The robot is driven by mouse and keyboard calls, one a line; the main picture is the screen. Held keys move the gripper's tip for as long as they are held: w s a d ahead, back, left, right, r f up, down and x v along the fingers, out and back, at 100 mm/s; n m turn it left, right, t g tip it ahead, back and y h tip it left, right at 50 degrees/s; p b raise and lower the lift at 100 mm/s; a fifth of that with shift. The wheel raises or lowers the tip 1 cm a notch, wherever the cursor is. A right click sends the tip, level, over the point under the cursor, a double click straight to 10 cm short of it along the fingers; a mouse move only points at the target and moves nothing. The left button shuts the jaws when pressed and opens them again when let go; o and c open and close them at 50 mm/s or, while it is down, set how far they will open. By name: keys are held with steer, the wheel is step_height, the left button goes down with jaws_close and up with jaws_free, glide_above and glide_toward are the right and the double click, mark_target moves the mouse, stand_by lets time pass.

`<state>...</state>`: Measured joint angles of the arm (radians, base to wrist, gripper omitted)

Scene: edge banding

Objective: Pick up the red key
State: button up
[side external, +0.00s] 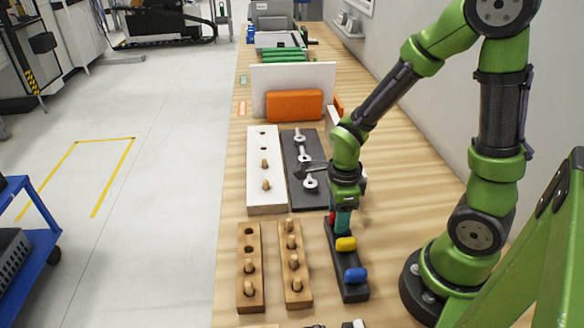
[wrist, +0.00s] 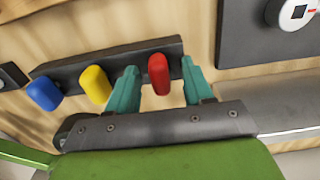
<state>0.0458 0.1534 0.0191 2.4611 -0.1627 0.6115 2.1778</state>
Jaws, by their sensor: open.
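The red key (wrist: 158,73) stands in a dark rack (wrist: 60,77) beside the yellow key (wrist: 95,84) and the blue key (wrist: 44,93). My gripper (wrist: 158,66) is open, with one teal finger on each side of the red key. In the wrist view a small gap shows between the key and each finger. In the side external view my gripper (side external: 341,218) is down at the far end of the rack, and the red key is mostly hidden by the fingers. The yellow key (side external: 346,244) and blue key (side external: 355,275) stand nearer the camera.
Two wooden peg blocks (side external: 250,298) stand left of the rack. Behind are a white peg board (side external: 258,200) and a dark board (side external: 297,170) with wrenches. An orange block (side external: 294,105) lies further back. Bare table (side external: 390,220) lies right of the rack.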

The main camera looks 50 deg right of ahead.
steer(key=shift+f, duration=0.1)
steer(key=shift+c, duration=0.3)
jaws_close()
step_height(320, 180, up, 10)
steer(key=shift+r, duration=0.1)
stand_by(0.3)
